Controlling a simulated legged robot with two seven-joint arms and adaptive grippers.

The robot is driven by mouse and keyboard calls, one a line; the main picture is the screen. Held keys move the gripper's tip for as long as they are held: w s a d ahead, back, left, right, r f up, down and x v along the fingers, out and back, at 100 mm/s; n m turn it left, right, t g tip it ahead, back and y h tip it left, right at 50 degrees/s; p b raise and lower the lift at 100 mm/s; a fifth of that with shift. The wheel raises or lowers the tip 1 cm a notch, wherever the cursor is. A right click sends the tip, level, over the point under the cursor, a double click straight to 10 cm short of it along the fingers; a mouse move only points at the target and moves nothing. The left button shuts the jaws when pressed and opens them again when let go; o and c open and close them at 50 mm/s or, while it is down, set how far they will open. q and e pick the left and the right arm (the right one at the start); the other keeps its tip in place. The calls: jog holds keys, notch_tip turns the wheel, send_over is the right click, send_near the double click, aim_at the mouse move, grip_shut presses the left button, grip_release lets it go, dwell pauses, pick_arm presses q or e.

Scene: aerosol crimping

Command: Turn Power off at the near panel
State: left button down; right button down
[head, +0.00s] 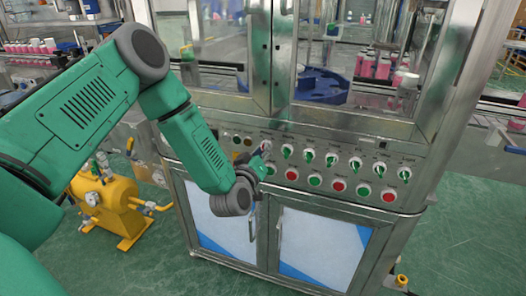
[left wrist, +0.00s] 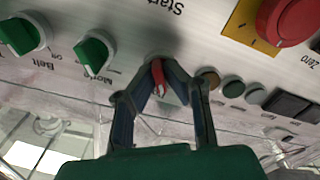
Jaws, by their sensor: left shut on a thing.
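The near panel (head: 330,172) is a sloped metal front with a row of green switch knobs above a row of red and green buttons. My left gripper (head: 262,156) is at the left part of the knob row. In the left wrist view my left gripper (left wrist: 159,82) has its two fingers closed in around a small red knob (left wrist: 160,72) on the panel. The fingers hide much of this knob, and its label cannot be read. My right gripper is in neither view.
Green knobs marked Motor (left wrist: 93,54) and Belt (left wrist: 22,35) are beside the held knob. A large red button (left wrist: 288,20) on a yellow plate is on the other side. A yellow machine (head: 110,205) stands on the floor left of the cabinet.

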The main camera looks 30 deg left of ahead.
pick_arm(q)
jog(key=shift+s+f, duration=0.15)
jog(key=shift+f, duration=0.2)
jog(key=c, duration=1.7)
grip_release()
jog(key=shift+w, duration=0.2)
jog(key=shift+r, duration=0.1)
jog(key=shift+s, duration=0.15)
jog(key=v, duration=1.1)
jog(key=shift+s, duration=0.35)
